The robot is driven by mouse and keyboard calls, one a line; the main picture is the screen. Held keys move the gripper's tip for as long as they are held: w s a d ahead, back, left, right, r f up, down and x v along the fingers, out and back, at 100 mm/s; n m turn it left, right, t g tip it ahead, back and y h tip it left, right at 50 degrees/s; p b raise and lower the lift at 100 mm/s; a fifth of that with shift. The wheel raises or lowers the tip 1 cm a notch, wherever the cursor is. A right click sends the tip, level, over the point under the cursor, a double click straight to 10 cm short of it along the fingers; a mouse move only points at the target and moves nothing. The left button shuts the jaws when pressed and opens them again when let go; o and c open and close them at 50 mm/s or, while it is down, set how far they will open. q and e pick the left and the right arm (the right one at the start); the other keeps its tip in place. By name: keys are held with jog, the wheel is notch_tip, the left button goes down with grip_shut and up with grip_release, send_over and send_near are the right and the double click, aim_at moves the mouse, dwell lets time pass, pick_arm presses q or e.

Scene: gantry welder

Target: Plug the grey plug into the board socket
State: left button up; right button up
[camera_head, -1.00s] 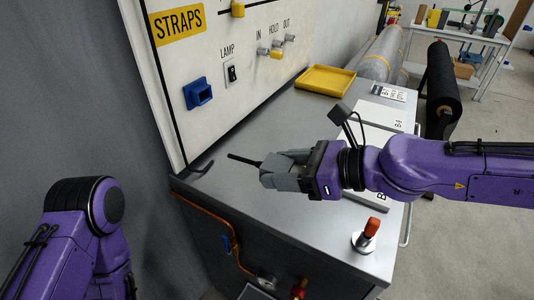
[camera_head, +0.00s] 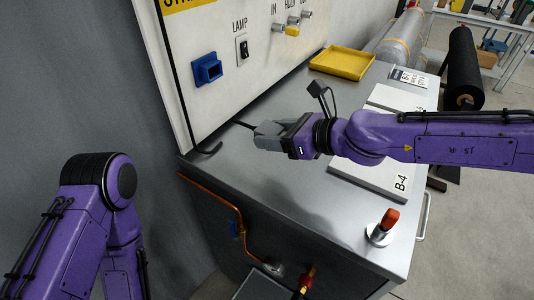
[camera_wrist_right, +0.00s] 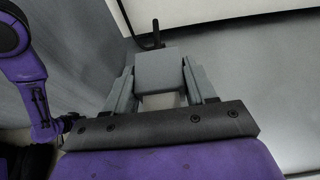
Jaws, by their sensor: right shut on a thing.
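The grey plug (camera_wrist_right: 160,72) is a block between the fingers of my right gripper, seen in the right wrist view with a dark cable at its far end. My right gripper (camera_head: 268,135) is shut on it, above the grey metal bench top. In the head view the plug is hard to tell from the grey fingers. The blue board socket (camera_head: 207,69) is on the upright white panel (camera_head: 262,75), up and left of the gripper; plug and socket are apart. My left arm shows at lower left, but its gripper is out of view.
The lamp switch (camera_head: 242,49) is right of the socket, with several small knobs beyond. A yellow tray (camera_head: 342,63), pale B-4 panel (camera_head: 372,172) and orange-topped knob (camera_head: 388,221) are on the bench. A black hook (camera_head: 208,149) is near the panel's foot.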

aim_at(265, 158)
jog(key=w+f, duration=0.1)
jog(key=f, duration=0.1)
jog(key=w+a+f, duration=0.1)
jog(key=w+f, duration=0.1)
jog(key=f, duration=0.1)
jog(key=w+a+f, duration=0.1)
jog(key=f, duration=0.1)
jog(key=shift+w+f, duration=0.2)
jog(key=shift+f, duration=0.2)
jog(key=shift+w+f, duration=0.15)
jog(key=shift+f, duration=0.2)
jog(key=shift+f+b, duration=0.15)
jog(key=shift+b, duration=0.25)
jog(key=o, duration=1.1)
jog(key=shift+f, duration=0.1)
